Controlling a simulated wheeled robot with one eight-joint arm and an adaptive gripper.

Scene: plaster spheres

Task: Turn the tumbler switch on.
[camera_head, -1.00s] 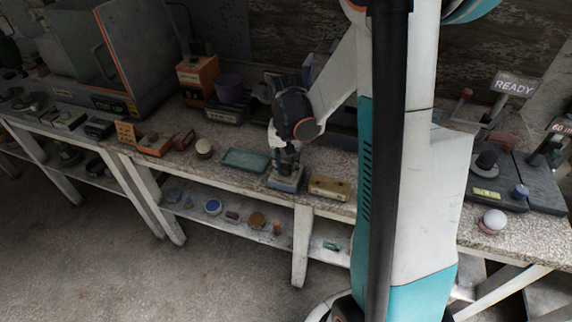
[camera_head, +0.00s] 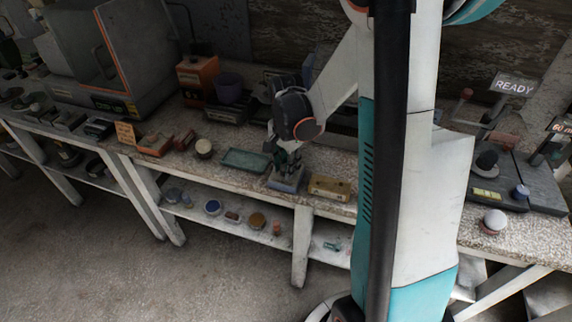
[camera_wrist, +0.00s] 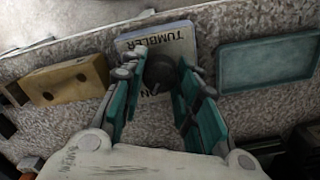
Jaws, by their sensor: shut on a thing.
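The tumbler switch (camera_head: 286,184) is a small blue-grey box near the front edge of the speckled bench. In the wrist view its pale label plate (camera_wrist: 137,46) reads "TUMBLER", with "ON" partly visible at the near side. A dark round lever (camera_wrist: 159,72) stands up from the plate. My gripper (camera_wrist: 158,76) has its teal fingers on both sides of this lever and is shut on it. In the head view my gripper (camera_head: 287,165) is directly above the switch. The fingers and lever hide part of the plate, and the lever's tilt is hard to tell.
A green tray (camera_head: 246,161) lies left of the switch, and a yellow box (camera_head: 330,188) lies right of it. The lower shelf holds several small items.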

